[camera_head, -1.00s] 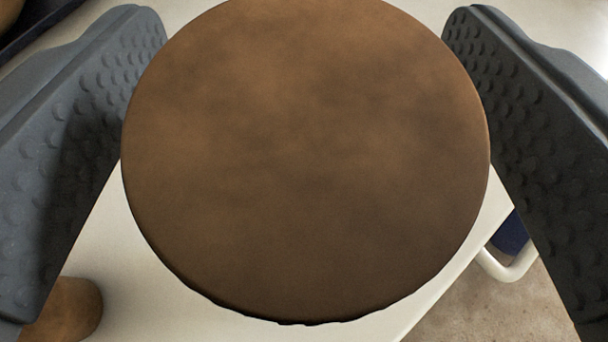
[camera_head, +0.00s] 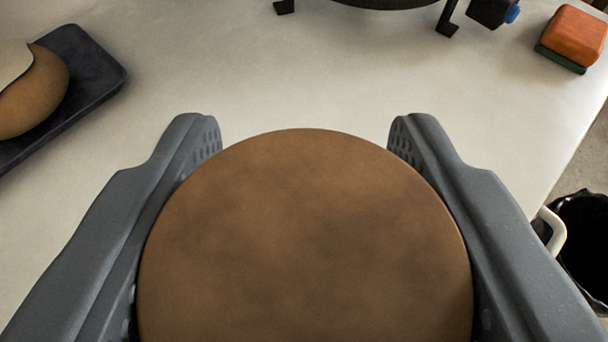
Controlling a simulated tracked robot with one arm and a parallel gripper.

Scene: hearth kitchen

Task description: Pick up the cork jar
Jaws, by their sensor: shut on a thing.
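The cork jar (camera_head: 305,240) shows as a large round brown cork top in the lower middle of the view. Its body below the top is hidden. My gripper (camera_head: 305,135) has one grey finger on each side of it, and the fingers are shut on the jar. The jar is close to the camera, with the pale counter (camera_head: 270,70) beyond it. I cannot tell how high it is above the counter.
A dark tray (camera_head: 95,75) with a brown rounded thing (camera_head: 40,95) is at left. A dark stand (camera_head: 385,3) is at the top. An orange and green block (camera_head: 575,38) lies at top right. Beyond the right edge are a white handle (camera_head: 552,230) and a black bin (camera_head: 585,235).

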